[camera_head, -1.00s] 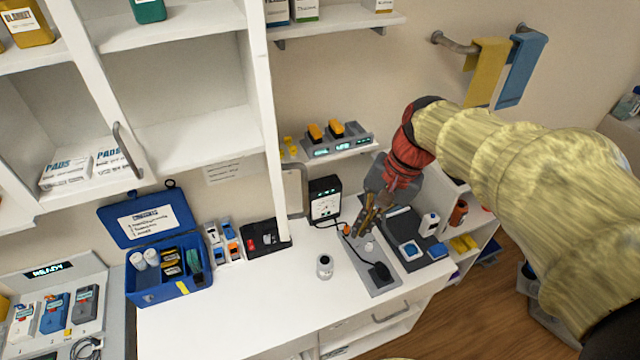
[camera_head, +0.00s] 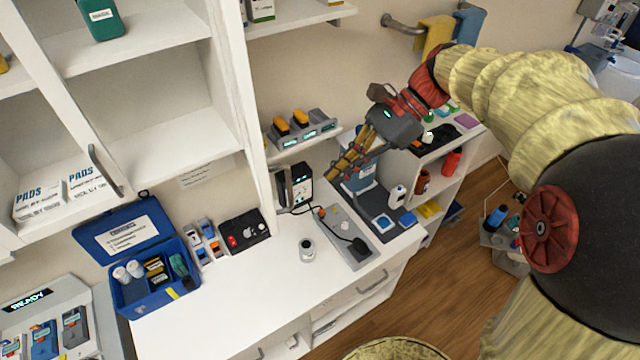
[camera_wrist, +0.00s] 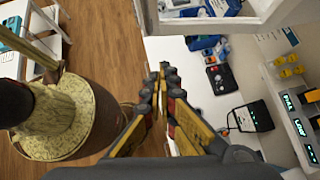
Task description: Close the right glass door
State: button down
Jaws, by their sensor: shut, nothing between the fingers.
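The right glass door (camera_head: 238,100) stands swung out from the white wall cabinet. I see it nearly edge-on as a tall white frame in the head view. A grey handle (camera_head: 283,192) shows near its lower end. In the wrist view the door's white lower frame (camera_wrist: 212,27) crosses the top, with a grey handle (camera_wrist: 180,4) at the picture's edge. My gripper (camera_head: 336,174) is shut and empty, right of the door and apart from it. In the wrist view the closed fingertips (camera_wrist: 163,72) point toward the door frame.
A wall shelf (camera_head: 300,150) with yellow devices is behind my gripper. Wooden floor (camera_head: 440,280) is open at the right.

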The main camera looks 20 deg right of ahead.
aim_at(292, 208)
jog(key=shift+a+r+p+x, duration=0.3)
jog(key=shift+r+x, duration=0.05)
jog(key=shift+x, duration=1.6)
jog(key=shift+a+r+p+x, duration=0.3)
jog(key=shift+a+x, duration=0.05)
jog(key=shift+x, duration=1.65)
jog(key=shift+a+r+p+x, duration=0.3)
jog(key=shift+r+x, duration=0.05)
jog(key=shift+x, duration=1.6)
jog(key=shift+s+a, duration=0.1)
